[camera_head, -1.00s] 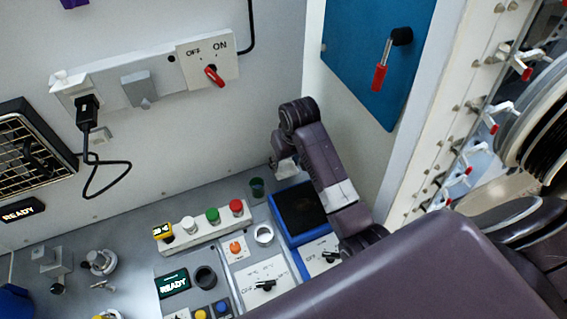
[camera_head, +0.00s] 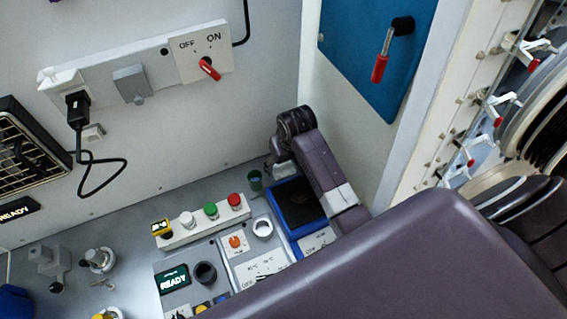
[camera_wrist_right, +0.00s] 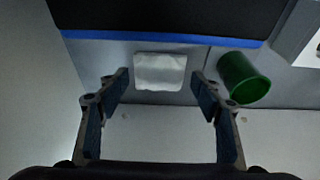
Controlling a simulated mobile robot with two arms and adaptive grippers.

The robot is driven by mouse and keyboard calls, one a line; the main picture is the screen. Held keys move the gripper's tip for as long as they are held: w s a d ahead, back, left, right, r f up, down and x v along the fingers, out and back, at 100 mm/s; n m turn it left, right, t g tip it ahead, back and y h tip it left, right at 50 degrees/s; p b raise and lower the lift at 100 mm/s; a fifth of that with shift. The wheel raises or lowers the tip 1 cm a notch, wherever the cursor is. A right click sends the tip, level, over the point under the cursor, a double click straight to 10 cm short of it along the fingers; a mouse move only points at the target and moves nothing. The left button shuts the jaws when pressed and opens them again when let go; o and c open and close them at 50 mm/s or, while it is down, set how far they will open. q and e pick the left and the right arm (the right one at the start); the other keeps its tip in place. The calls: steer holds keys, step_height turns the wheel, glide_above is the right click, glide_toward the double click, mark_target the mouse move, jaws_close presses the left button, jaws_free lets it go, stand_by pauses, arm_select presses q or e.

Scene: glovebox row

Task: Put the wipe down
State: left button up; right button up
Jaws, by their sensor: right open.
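The wipe (camera_wrist_right: 160,72) is a small white folded square in the right wrist view. It lies flat on the grey deck beside the blue edge of a black-topped pad (camera_wrist_right: 175,37). My right gripper (camera_wrist_right: 161,79) is open, with one finger on each side of the wipe and a gap to each. In the head view my right gripper (camera_head: 281,170) hangs at the back of the deck, behind the blue-rimmed pad (camera_head: 281,220); its fingers are mostly hidden there. My left gripper is not in view.
The back wall is close.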

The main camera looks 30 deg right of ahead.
steer(key=shift+r, duration=0.3)
steer(key=v, duration=1.1)
steer(key=shift+r, duration=0.2)
steer(key=shift+s, duration=0.15)
